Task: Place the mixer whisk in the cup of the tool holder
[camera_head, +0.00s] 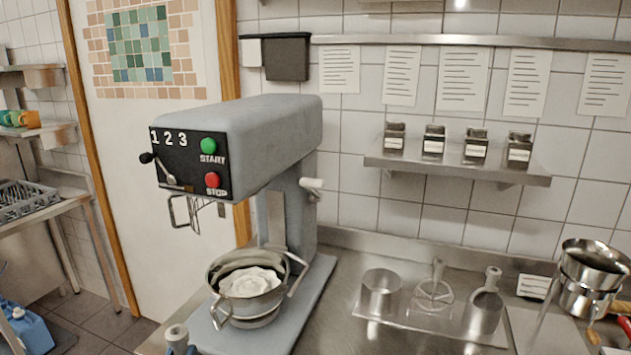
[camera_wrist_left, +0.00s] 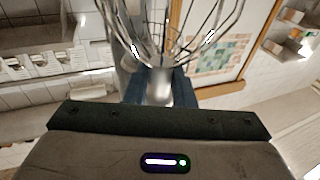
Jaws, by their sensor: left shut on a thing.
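My left gripper (camera_head: 177,347) shows only in part at the bottom edge of the head view, in front of the mixer. Its blue fingers are shut on the hub of the mixer whisk (camera_head: 176,332). In the left wrist view the gripper (camera_wrist_left: 160,88) holds the silver hub, with the whisk's wires (camera_wrist_left: 172,40) spreading away from it; the head view cuts them off. The tool holder (camera_head: 400,323) is a clear plate on the steel counter at the right. Its left cup (camera_head: 381,292) looks empty; other tools stand at its middle and right cup (camera_head: 484,312). My right gripper is not in view.
The grey mixer (camera_head: 260,130) stands between my left gripper and the tool holder, with a metal bowl (camera_head: 247,295) of white contents on its base. Stacked pots (camera_head: 590,275) stand at the far right. A shelf (camera_head: 460,167) with jars hangs above the counter.

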